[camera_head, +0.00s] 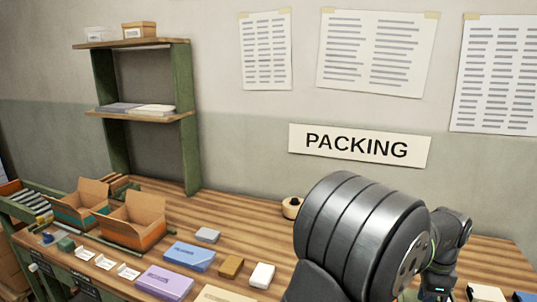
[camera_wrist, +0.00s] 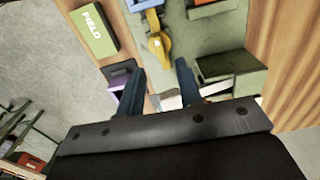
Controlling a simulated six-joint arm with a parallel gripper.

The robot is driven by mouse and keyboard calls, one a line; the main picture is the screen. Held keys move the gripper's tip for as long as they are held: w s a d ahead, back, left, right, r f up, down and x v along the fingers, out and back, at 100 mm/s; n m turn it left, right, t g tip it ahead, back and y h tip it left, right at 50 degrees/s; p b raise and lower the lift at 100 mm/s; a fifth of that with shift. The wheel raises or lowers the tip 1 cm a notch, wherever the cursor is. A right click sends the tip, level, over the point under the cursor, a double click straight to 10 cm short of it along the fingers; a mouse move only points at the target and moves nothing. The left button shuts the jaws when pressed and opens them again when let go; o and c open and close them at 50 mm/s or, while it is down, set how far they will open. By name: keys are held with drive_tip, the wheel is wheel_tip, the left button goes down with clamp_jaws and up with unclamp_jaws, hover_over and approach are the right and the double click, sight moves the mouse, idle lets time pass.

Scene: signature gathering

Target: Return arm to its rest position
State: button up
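My gripper (camera_wrist: 159,68) shows in the wrist view as two dark blue fingers standing apart, with nothing seen held between them. Beyond the fingertips is a yellow tool-like thing (camera_wrist: 158,42) on a green-grey surface. In the head view my dark arm fills the lower right, in front of the wooden bench (camera_head: 215,268). My gripper's fingers cannot be made out in that view.
Two open cardboard boxes (camera_head: 135,222) stand at the bench's left. A blue box (camera_head: 189,256), a purple box (camera_head: 164,282) and smaller blocks lie at the front middle. A green shelf unit (camera_head: 103,140) stands behind. The wall bears a PACKING sign (camera_head: 358,146).

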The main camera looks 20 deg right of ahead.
wheel_tip(320, 180, down, 7)
drive_tip(key=shift+r, duration=0.2)
drive_tip(key=shift+r+n, duration=0.15)
drive_tip(key=shift+n, duration=0.75)
drive_tip(key=n, duration=0.3)
drive_tip(key=shift+n, duration=0.4)
drive_tip(key=n, duration=0.6)
drive_tip(key=shift+o, duration=0.5)
drive_tip(key=o, duration=0.5)
wheel_tip(320, 180, up, 17)
drive_tip(key=n, duration=0.9)
wheel_tip(320, 180, down, 17)
